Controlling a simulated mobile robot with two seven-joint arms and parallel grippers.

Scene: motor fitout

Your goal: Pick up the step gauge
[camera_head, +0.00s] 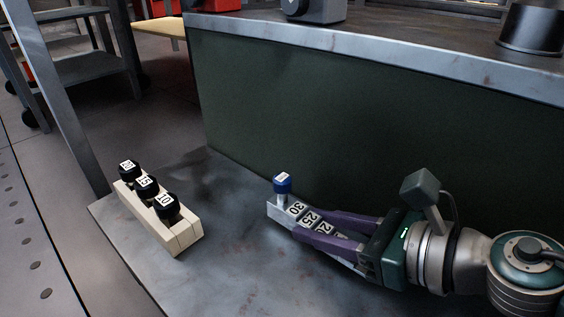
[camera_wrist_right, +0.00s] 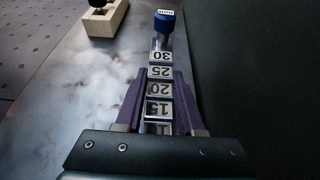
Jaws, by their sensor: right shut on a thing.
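The step gauge (camera_head: 296,208) is a metal stepped bar with number labels such as 30, 25 and 20. A blue-capped post stands at its far end. In the head view it is at the lower middle, over the grey metal surface. My right gripper (camera_head: 322,232) has purple fingers along both sides of the gauge and is shut on it. The right wrist view shows the gauge (camera_wrist_right: 161,72) between the fingers (camera_wrist_right: 158,100), its capped end pointing away. I cannot tell whether the gauge touches the surface. My left gripper is not in view.
A cream block (camera_head: 181,240) holding black-capped plugs marked 20, 15 and 10 stands on the surface to the left. A dark green panel (camera_head: 330,130) rises behind the gauge, with a metal shelf (camera_head: 400,56) above it. The surface between block and gauge is clear.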

